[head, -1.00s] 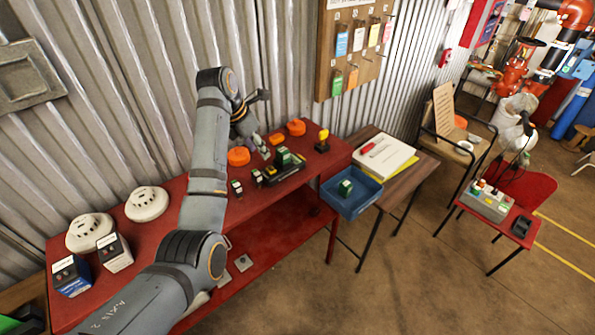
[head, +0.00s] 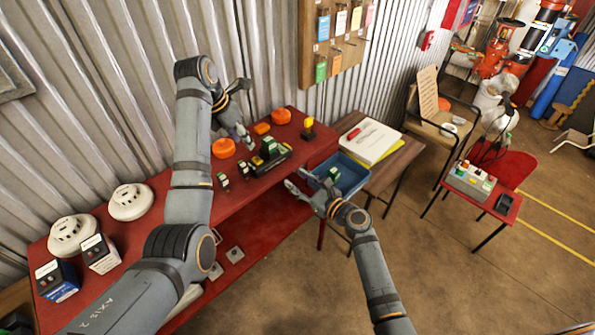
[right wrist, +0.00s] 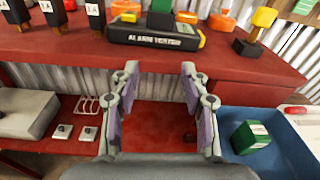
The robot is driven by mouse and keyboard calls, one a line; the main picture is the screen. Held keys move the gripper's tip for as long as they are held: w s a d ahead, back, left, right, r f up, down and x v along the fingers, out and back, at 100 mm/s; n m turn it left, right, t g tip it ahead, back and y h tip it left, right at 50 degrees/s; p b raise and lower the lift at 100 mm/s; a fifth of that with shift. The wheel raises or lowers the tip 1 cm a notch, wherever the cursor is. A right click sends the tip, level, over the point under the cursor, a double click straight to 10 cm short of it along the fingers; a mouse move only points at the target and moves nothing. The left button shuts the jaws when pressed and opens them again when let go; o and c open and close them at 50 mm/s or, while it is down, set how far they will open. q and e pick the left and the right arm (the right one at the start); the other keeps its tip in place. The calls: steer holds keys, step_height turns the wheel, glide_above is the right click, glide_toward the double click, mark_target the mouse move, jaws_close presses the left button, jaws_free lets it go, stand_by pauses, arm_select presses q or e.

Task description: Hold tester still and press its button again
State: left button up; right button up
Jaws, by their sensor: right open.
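The alarm tester (head: 283,156) is a black box with a green block on top. It sits on the red bench (head: 170,222), and its labelled front edge also shows in the right wrist view (right wrist: 155,39). My right gripper (head: 310,185) is open and empty in front of the bench edge; in the right wrist view its fingers (right wrist: 160,72) point toward the tester, apart from it. My left gripper (head: 246,112) is above the bench to the left of the tester; its finger opening is unclear. I cannot make out the tester's button.
A blue bin (head: 352,183) holding a green block stands right of the bench. Orange discs, a yellow-topped piece (head: 308,128) and small green-topped blocks stand around the tester. White detectors (head: 130,202) and boxes are at the left. A lower shelf runs beneath.

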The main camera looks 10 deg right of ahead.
mark_target(275, 154)
steer(key=shift+m+t+y, duration=0.4)
steer(key=shift+m, duration=0.1)
steer(key=w+a+r, duration=0.1)
steer(key=w+a, duration=0.1)
steer(key=w+a+r, duration=0.1)
steer(key=w+a, duration=0.1)
steer(key=w, duration=0.1)
steer(key=w+a+r, duration=0.1)
steer(key=w+a, duration=0.1)
steer(key=w, duration=0.1)
steer(key=shift+w+r, duration=0.15)
steer(key=shift+r, duration=0.25)
steer(key=shift+w+a, duration=0.3)
steer(key=shift+c, duration=0.2)
jaws_close()
arm_select(q)
jaws_close()
